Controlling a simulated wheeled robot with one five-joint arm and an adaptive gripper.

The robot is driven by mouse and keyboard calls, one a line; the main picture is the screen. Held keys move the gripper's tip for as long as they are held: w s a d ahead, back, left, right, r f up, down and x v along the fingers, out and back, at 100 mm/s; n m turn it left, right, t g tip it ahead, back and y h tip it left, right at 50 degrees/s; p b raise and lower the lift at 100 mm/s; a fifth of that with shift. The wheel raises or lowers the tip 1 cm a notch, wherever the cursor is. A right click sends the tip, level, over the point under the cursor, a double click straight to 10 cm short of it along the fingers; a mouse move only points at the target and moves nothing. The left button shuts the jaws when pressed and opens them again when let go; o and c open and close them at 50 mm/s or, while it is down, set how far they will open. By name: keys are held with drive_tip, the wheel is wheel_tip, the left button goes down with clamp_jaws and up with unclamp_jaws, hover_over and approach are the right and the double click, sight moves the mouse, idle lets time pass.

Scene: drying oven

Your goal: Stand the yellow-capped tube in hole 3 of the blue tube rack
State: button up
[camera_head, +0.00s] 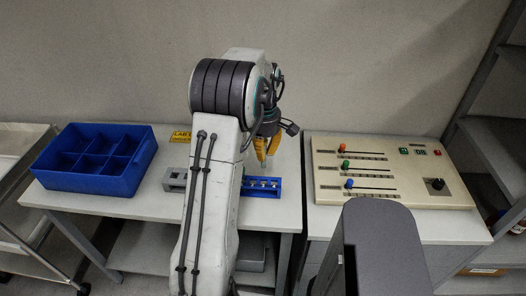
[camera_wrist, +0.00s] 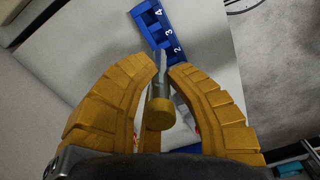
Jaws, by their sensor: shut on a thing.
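The yellow-capped tube (camera_wrist: 160,113) is between the fingers of my gripper (camera_wrist: 168,68) in the wrist view, cap toward the camera and clear body pointing away. My gripper is shut on it. The blue tube rack (camera_wrist: 152,25) lies beyond the fingertips, with the numbers 2, 3 and 4 readable; part of it is hidden by the tube and fingers. In the head view my gripper (camera_head: 267,148) is above and behind the blue rack (camera_head: 262,195), which my arm partly covers. I cannot tell whether the tube touches the rack.
A blue divided bin (camera_head: 95,182) stands at the left of the table. A grey block with openings (camera_head: 175,179) sits left of my arm, near a yellow label (camera_head: 181,136). A beige control panel (camera_head: 390,170) with coloured sliders is at the right.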

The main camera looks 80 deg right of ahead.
sight(264, 167)
drive_tip(key=shift+f+b, duration=2.15)
drive_tip(key=shift+f, duration=0.8)
drive_tip(key=shift+f+b, duration=2.1)
drive_tip(key=shift+f, duration=0.95)
drive_tip(key=o, duration=0.8)
wheel_tip(264, 167, up, 12)
drive_tip(key=shift+r, duration=0.1)
idle(0.4)
